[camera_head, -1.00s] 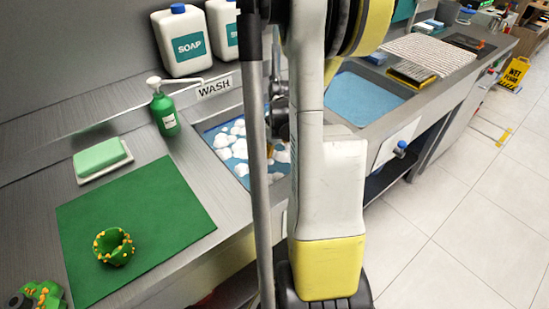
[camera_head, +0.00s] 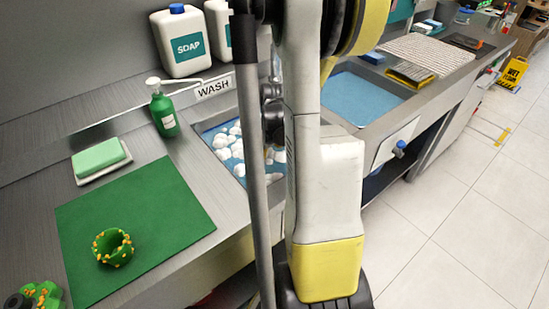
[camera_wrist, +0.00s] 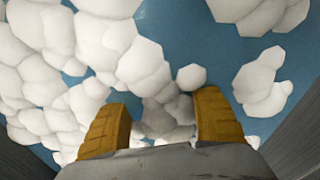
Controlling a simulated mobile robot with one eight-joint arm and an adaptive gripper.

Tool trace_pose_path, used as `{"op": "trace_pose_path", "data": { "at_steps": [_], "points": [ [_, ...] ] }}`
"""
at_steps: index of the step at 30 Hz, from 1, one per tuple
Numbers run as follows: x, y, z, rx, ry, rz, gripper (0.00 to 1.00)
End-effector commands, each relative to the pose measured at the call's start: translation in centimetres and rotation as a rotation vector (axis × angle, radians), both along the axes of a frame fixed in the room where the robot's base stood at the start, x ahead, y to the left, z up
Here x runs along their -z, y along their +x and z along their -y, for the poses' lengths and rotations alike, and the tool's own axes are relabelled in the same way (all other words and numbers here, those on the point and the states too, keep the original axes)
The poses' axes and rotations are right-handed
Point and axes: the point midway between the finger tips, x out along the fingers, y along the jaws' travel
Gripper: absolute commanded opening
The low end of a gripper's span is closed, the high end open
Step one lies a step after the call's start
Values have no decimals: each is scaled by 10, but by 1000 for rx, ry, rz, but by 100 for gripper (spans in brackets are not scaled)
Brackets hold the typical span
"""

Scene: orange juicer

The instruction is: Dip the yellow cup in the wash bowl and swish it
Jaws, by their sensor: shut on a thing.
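The wash bowl (camera_head: 209,135) is a basin set in the counter under the WASH label, with blue water and white foam. The wrist view looks down on this blue water (camera_wrist: 225,65) and foam (camera_wrist: 100,45). My gripper (camera_wrist: 163,118) is low over the bowl, its two ochre fingers apart with foam between and around them. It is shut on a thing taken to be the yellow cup. Foam and the fingers hide the cup, and its tilt cannot be told. In the head view my arm covers the right part of the bowl.
A green cup with yellow dots (camera_head: 112,247) stands on a green mat (camera_head: 165,205). A sponge on a dish (camera_head: 100,158), a green pump bottle (camera_head: 163,112) and a white soap jug (camera_head: 183,45) stand near the bowl. A second blue basin (camera_head: 360,97) lies to the right.

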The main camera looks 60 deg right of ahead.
Motion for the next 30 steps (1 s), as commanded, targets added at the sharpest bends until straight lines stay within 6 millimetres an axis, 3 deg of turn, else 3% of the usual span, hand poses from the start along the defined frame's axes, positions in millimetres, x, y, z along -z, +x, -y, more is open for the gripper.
{"op": "trace_pose_path", "data": {
  "at_steps": [16, 30],
  "points": [
    [0, -14, 42, 1, 0, -1, 17],
    [0, 0, 0, -1, 0, 0, 17]
  ]
}}
